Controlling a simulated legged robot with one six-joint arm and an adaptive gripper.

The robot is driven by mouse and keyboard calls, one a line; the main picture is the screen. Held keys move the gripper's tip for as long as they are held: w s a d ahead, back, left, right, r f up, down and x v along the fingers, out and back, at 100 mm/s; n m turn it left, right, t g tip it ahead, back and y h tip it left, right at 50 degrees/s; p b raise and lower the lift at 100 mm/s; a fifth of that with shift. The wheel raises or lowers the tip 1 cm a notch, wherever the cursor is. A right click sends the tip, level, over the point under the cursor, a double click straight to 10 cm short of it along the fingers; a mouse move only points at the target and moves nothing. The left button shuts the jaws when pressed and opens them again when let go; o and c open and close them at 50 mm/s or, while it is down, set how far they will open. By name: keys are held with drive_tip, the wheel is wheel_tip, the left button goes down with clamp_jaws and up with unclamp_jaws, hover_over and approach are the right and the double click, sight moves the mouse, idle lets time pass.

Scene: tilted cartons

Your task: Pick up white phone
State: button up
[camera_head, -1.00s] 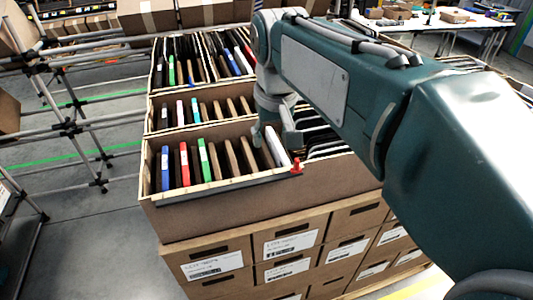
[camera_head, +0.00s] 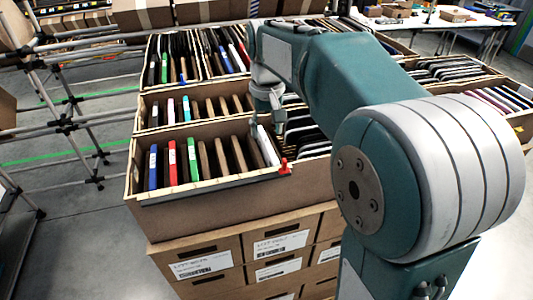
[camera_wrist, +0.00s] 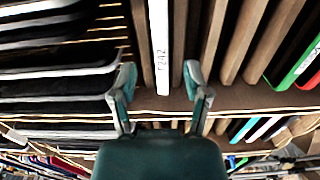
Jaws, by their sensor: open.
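The white phone (camera_head: 266,146) stands on edge, tilted, near the right end of the front carton's slotted row in the head view. In the wrist view the white phone (camera_wrist: 159,45) is a narrow upright strip with a printed label, between brown dividers. My gripper (camera_head: 273,124) is just over the phone. In the wrist view my gripper (camera_wrist: 160,85) is open, its two fingers apart on either side of the phone's line. I cannot tell whether either finger touches it.
The front carton (camera_head: 200,190) also holds blue, red and green phones at its left and brown dividers. Dark items fill the compartment to the right (camera_head: 305,145). Stacked labelled boxes (camera_head: 285,243) are below.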

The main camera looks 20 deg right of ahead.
sight(267, 142)
drive_tip(key=f, duration=0.4)
drive_tip(key=shift+s+d, duration=0.15)
drive_tip(key=shift+s, duration=0.1)
drive_tip(key=shift+f, duration=0.25)
drive_tip(key=shift+a+f, duration=0.1)
drive_tip(key=shift+a, duration=0.35)
drive_tip(key=shift+d, duration=0.3)
clamp_jaws()
